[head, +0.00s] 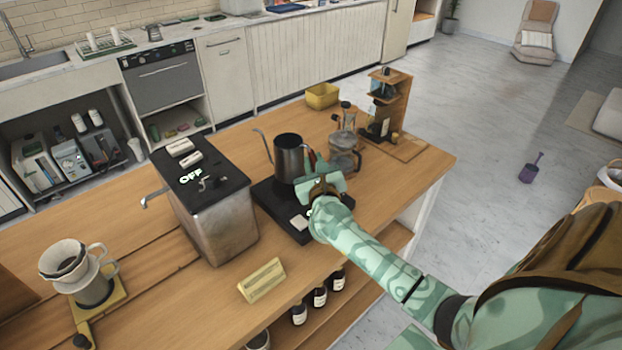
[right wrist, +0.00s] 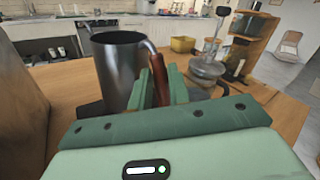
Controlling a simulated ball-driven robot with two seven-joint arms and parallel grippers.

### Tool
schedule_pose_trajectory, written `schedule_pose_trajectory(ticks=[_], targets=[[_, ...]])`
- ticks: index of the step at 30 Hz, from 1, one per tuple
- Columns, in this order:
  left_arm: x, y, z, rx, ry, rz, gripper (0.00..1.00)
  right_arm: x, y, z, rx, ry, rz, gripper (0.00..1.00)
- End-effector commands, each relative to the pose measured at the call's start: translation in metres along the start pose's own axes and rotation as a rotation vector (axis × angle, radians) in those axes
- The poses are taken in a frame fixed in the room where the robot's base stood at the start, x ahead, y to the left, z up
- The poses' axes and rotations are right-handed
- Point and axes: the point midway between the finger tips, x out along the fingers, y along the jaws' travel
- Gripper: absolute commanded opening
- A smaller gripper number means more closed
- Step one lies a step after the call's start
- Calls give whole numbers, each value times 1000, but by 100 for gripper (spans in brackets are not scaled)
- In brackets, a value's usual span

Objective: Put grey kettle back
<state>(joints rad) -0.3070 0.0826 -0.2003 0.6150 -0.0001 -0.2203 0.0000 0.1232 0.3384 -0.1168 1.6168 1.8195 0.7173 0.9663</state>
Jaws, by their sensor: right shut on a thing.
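The grey kettle (head: 289,160) is upright, on or just above the black base plate (head: 277,221) on the wooden cart top; I cannot tell if it touches. Its thin spout points to the back left. My right gripper (head: 318,174) is at the kettle's right side, shut on its brown-red handle. In the right wrist view the kettle (right wrist: 121,70) stands left of the fingers, with the handle (right wrist: 159,80) between my right gripper's fingertips (right wrist: 163,82). The fingers and arm hide part of the base plate. My left gripper is not in view.
A steel boiler box (head: 218,225) marked OFF stands left of the base plate. A glass pot (head: 344,155) and a wooden stand (head: 390,105) are close behind and right. A yellow box (head: 322,96) sits at the far edge.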

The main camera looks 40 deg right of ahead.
Motion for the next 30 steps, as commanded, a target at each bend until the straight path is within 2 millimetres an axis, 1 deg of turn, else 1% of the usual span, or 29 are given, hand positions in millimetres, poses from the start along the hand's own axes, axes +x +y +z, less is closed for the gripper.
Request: schedule_pose_trajectory(ticks=[1,3,6,14,18,19,21,30], targets=[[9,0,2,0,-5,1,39,0,5,-15,-1,3,1,0],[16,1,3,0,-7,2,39,0,8,-27,0,3,1,0],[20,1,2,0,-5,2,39,0,11,-36,0,2,0,0],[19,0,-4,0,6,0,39,0,11,-35,2,-1,-1,0],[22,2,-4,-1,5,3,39,0,12,-38,2,-1,0,0],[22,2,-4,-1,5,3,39,-1,12,-39,1,2,0,24],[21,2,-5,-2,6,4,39,-1,12,-39,1,2,0,40],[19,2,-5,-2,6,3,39,-1,11,-36,1,1,0,40]])
